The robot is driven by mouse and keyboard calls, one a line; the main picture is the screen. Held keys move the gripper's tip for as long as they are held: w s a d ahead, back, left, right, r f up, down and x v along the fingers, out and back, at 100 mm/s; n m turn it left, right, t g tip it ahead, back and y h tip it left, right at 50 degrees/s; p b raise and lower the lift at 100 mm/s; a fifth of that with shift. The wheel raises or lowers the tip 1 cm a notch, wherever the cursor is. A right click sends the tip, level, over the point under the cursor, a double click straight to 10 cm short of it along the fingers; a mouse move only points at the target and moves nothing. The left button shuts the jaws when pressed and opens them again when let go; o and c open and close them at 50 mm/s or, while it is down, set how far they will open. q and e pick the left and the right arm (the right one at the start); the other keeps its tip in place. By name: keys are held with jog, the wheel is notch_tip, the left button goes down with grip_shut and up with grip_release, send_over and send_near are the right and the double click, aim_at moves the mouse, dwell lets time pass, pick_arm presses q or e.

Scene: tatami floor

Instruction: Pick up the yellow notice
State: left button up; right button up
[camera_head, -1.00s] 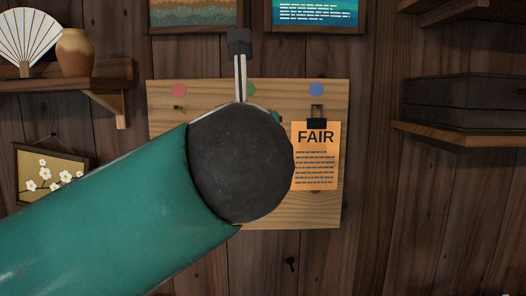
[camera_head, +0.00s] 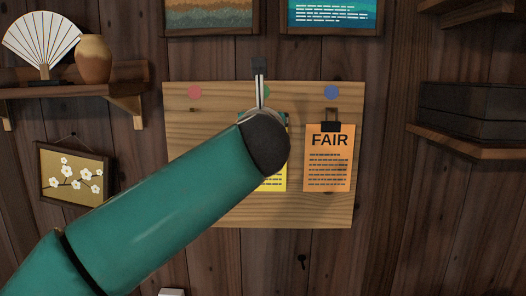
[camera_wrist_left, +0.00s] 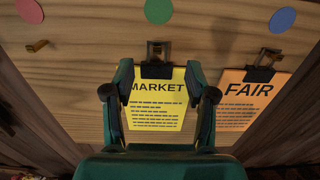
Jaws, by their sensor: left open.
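The yellow notice, headed MARKET, hangs from a dark clip (camera_wrist_left: 158,52) on the wooden board, below a green dot. My left gripper (camera_wrist_left: 159,72) is open in the left wrist view, one finger on each side of the notice's upper part. Whether the fingers touch the paper cannot be told. In the head view my arm hides most of that gripper. My right gripper is not in view.
An orange FAIR notice (camera_head: 328,158) hangs close on the right. An empty hook (camera_wrist_left: 37,46) sits under the red dot at left. A shelf (camera_head: 110,88) with a fan and vase is at left, and a dark box (camera_head: 475,110) on a shelf at right.

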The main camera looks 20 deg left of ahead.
pick_arm(q)
jog(key=p+x, duration=0.1)
jog(key=x, duration=0.3)
jog(key=shift+a+r, duration=0.1)
jog(key=shift+a, duration=0.05)
grip_shut()
jog(key=shift+s, duration=0.1)
